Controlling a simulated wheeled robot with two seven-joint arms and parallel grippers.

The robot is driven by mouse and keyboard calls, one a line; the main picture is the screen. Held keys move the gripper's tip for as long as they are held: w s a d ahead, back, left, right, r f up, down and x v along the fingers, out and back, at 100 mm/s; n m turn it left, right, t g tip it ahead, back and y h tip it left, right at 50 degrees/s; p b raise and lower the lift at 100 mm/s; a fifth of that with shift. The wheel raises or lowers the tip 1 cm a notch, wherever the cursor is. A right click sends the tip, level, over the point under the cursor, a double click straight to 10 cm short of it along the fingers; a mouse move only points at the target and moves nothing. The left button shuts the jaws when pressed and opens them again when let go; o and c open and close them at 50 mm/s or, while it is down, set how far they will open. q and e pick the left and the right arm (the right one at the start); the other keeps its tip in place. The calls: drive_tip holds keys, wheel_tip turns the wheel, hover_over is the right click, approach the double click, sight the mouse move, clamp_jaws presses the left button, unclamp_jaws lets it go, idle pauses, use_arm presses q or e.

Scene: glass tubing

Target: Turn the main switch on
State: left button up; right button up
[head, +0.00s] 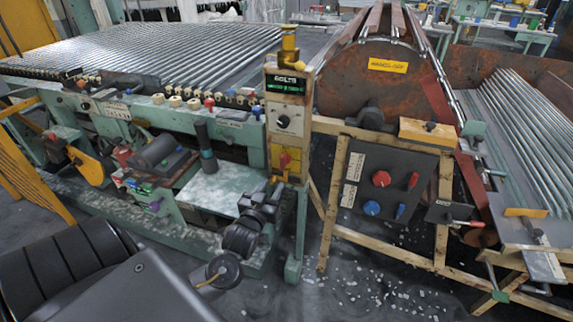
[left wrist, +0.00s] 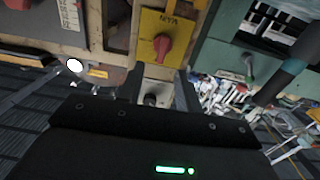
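The main switch appears to be a red rotary knob (head: 285,160) on a yellow plate, low on the wooden control post. It also shows as a red knob (left wrist: 162,47) on its yellow plate (left wrist: 182,24) in the left wrist view, where the scene appears upside down. My left gripper (head: 277,186) is dark and sits just below and in front of the plate. In the left wrist view its two fingers (left wrist: 160,82) stand apart with nothing between them, and the red knob lies beyond their tips, untouched. My right gripper is not in view.
Above the switch, the post carries a black dial (head: 284,122) and a green-lit display (head: 287,84). A teal machine (head: 215,186) stands to the left with a dark upright handle (head: 205,146). A dark panel (head: 384,184) with red and blue knobs hangs on a wooden frame to the right.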

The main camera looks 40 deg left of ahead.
sight(282, 165)
use_arm(q)
drive_tip(key=shift+a+r, duration=0.2)
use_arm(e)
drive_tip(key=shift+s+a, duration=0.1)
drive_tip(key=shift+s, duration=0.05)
